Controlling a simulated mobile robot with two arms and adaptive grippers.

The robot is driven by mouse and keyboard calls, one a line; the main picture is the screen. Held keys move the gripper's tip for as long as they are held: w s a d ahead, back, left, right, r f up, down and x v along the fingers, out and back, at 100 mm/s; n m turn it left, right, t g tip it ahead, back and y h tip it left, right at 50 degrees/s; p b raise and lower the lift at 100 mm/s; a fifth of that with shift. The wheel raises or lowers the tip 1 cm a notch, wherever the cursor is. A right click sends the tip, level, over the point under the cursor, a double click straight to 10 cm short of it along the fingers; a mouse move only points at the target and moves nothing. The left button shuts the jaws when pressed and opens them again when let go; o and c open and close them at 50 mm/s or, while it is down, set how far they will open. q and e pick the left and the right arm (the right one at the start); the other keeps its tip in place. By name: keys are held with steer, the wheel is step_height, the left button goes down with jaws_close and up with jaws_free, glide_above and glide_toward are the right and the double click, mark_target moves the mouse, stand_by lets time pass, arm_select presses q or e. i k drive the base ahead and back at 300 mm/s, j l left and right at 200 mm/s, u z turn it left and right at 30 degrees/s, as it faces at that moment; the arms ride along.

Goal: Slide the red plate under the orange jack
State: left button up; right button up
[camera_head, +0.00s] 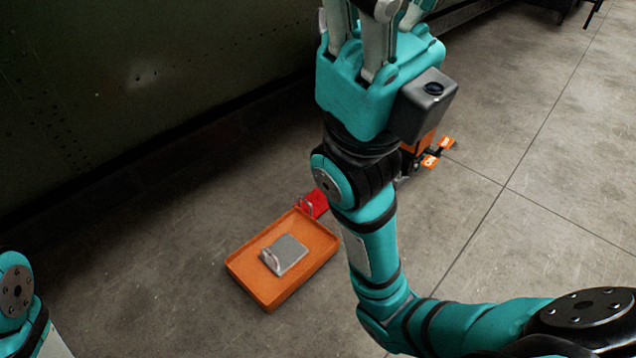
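The red plate (319,204) lies on the floor just past the far right corner of the orange tray, with a small metal handle at its near end. My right arm hides part of it. The orange jack (431,160) stands on the floor farther right, mostly hidden behind my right gripper and wrist; orange and black parts show. The red plate's far end is hidden, so I cannot tell whether it reaches the jack. My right gripper (374,35) is raised in front of them, its fingertips cut off by the top edge. My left gripper is out of view.
An orange tray (246,281) on the floor holds a grey plate (289,255) with a handle. A dark green riveted fuselage wall (130,80) runs along the left and back. The concrete floor (540,200) at right is clear.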

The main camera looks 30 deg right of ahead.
mark_target(315, 204)
steer(key=i+l+u, duration=0.2)
steer(key=l, duration=0.15)
steer(key=i+l+u, duration=0.2)
steer(key=l, duration=0.15)
steer(key=i+l+u, duration=0.2)
steer(key=l, duration=0.2)
steer(key=l+u, duration=0.2)
steer(key=l, duration=0.2)
